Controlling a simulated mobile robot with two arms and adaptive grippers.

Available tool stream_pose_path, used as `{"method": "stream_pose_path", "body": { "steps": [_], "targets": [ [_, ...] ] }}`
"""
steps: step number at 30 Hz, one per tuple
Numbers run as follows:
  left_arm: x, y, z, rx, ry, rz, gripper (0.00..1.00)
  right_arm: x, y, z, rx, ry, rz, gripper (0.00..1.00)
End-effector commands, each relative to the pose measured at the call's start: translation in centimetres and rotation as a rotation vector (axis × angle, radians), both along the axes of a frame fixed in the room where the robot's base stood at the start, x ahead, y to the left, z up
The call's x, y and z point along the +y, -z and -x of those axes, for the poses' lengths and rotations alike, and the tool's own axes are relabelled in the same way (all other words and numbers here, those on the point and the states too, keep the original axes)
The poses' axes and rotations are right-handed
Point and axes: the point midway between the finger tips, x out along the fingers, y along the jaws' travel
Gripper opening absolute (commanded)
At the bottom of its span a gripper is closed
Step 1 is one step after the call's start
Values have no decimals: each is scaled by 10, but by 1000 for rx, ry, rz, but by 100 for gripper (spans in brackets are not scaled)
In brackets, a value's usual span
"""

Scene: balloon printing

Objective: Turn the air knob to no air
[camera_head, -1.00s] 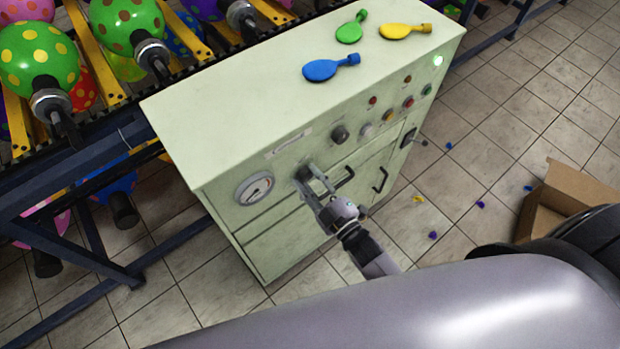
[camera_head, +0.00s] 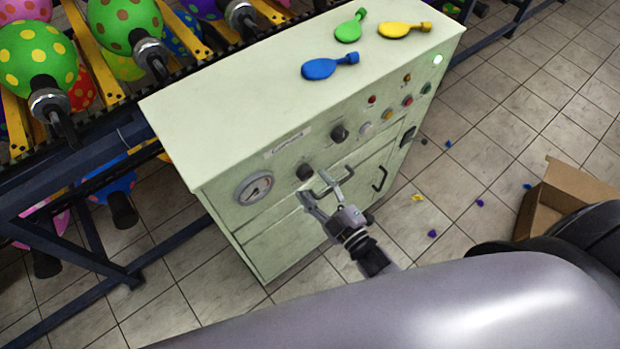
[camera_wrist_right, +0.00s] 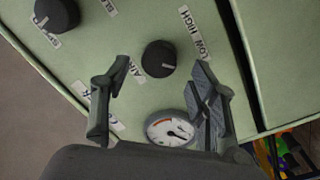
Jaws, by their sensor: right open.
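The air knob (camera_head: 305,172) is a dark round knob on the front of the pale green cabinet (camera_head: 240,115), right of the gauge. In the right wrist view the knob (camera_wrist_right: 158,58) sits beside the labels "AIR" and "LOW HIGH"; its small pale mark points toward the lower right in that picture. My right gripper (camera_head: 327,186) is open and empty in front of the panel, just below the knob. In the wrist view its fingers (camera_wrist_right: 155,85) are spread on either side of the knob, apart from it. My left gripper is not in view.
The round gauge (camera_head: 254,188) and a second knob (camera_head: 340,133) flank the air knob. Coloured buttons (camera_head: 387,115) lie farther right. Deflated balloons, one blue (camera_head: 330,66), rest on top. A balloon conveyor (camera_head: 80,150) stands at left, an open cardboard box (camera_head: 560,195) at right.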

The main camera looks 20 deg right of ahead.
Motion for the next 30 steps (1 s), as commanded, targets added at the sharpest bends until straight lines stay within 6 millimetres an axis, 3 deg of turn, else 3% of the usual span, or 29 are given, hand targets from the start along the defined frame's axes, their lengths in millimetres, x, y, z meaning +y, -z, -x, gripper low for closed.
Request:
{"method": "stream_pose_path", "body": {
  "steps": [6,12,18,30],
  "targets": [
    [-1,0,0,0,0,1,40,-15,3,48,5,0,3,54],
    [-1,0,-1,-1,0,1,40,-24,4,77,2,1,2,54],
    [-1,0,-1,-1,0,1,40,-27,4,86,0,1,1,54],
    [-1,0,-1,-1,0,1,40,-27,4,86,1,0,1,54]
  ]
}}
